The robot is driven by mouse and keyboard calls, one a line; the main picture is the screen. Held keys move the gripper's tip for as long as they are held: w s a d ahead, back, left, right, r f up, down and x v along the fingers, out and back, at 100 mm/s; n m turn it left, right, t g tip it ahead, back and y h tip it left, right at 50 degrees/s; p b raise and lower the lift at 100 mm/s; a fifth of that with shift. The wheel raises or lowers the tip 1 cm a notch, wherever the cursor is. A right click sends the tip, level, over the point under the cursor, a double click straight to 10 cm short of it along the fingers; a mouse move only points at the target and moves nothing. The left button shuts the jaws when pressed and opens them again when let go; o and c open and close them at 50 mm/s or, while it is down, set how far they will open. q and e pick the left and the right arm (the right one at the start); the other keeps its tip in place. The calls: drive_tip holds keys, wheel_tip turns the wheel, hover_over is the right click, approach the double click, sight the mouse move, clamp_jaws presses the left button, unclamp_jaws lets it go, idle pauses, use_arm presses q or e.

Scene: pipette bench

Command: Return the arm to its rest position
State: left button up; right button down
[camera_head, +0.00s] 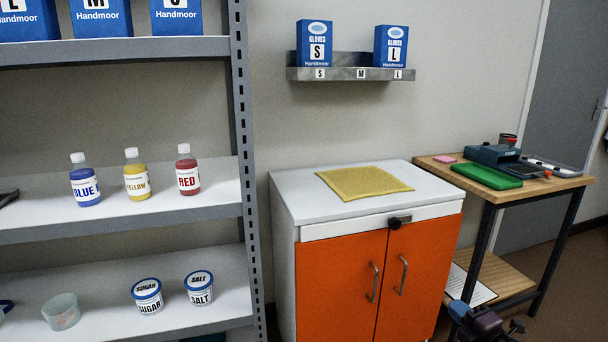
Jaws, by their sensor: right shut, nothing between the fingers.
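My right gripper (516,327) shows at the bottom right edge of the head view, in front of the wooden side table's lower part. It is dark, with a blue part of my arm beside it. Its fingers are shut and hold nothing. It is apart from the orange-doored cabinet (425,270) to its left. The rest of my right arm is cut off by the picture's lower edge. My left gripper is not in view.
A wooden side table (565,184) with a green item (487,175) and blue device stands behind my right gripper. A yellow mat (365,182) lies on the cabinet. Shelves (110,228) with bottles and tubs stand left. A wall shelf (350,74) holds glove boxes.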

drive_tip(key=s+a+f+m+g+h, duration=0.1)
drive_tip(key=s+f+m+g, duration=0.2)
drive_tip(key=s, duration=1)
drive_tip(key=s+a+f+m+g+h, duration=0.1)
drive_tip(key=s+f+m, duration=0.25)
drive_tip(key=s, duration=1.05)
drive_tip(key=s+a+f+m+g+h, duration=0.1)
drive_tip(key=s+f+m, duration=0.3)
drive_tip(key=s, duration=0.9)
drive_tip(key=s+a+r+m+g, duration=0.3)
drive_tip(key=s+r+m, duration=0.15)
drive_tip(key=s, duration=0.65)
drive_tip(key=shift+w+a+m+t+h, duration=0.65)
drive_tip(key=shift+a+m+h, duration=0.35)
drive_tip(key=shift+a+m, duration=1.05)
use_arm(q)
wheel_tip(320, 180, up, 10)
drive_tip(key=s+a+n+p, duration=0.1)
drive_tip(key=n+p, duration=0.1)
drive_tip(key=p, duration=1.4)
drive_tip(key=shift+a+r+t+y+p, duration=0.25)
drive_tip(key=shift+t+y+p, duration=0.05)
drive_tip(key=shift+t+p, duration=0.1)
use_arm(e)
wheel_tip(320, 180, up, 10)
drive_tip(key=d+m, duration=0.1)
drive_tip(key=m, duration=0.1)
drive_tip(key=shift+s+d+r+t+h, duration=0.2)
drive_tip(key=shift+s+d+t+h, duration=0.15)
drive_tip(key=shift+s, duration=0.1)
